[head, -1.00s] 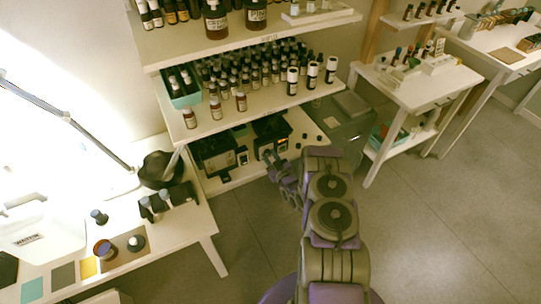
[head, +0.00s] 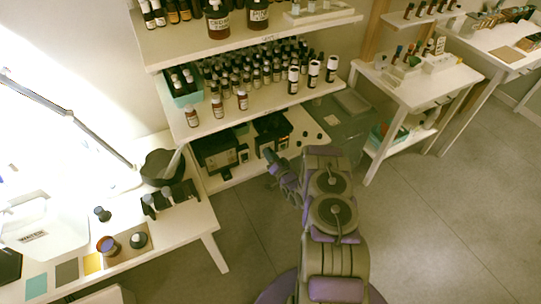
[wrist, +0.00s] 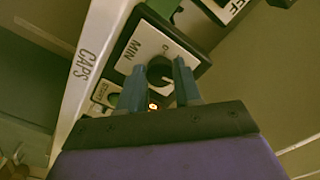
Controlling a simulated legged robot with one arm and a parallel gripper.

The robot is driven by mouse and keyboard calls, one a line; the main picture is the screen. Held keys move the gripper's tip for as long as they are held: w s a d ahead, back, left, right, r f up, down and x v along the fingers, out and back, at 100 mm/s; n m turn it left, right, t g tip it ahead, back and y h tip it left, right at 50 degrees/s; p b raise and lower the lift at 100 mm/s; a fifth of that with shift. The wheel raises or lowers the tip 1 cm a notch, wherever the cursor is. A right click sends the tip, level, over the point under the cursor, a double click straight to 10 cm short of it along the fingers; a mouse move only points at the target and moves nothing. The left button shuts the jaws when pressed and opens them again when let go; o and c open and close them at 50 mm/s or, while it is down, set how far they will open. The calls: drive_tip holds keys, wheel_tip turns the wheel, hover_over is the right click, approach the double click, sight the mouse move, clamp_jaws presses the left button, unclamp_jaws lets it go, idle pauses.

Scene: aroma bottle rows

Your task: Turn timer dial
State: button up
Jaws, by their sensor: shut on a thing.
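In the head view my gripper (head: 277,168) is low, in front of the bottom shelf; the dial cannot be made out there.
Black boxes (head: 216,153) stand on the bottom shelf (head: 228,179). Bottle rows fill the shelf above (head: 270,98). A white table (head: 190,222) with bottles and a lamp is at left. Bare floor (head: 440,220) lies at right.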

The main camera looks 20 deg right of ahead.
drive_tip(key=m, duration=0.6)
drive_tip(key=shift+d+m, duration=0.1)
drive_tip(key=shift+m, duration=0.2)
idle(0.5)
drive_tip(key=o, duration=1)
drive_tip(key=shift+d, duration=0.15)
drive_tip(key=shift+o, duration=0.2)
drive_tip(key=shift+s, duration=0.2)
drive_tip(key=s+p, duration=0.2)
drive_tip(key=s, duration=1.5)
drive_tip(key=shift+d, duration=0.25)
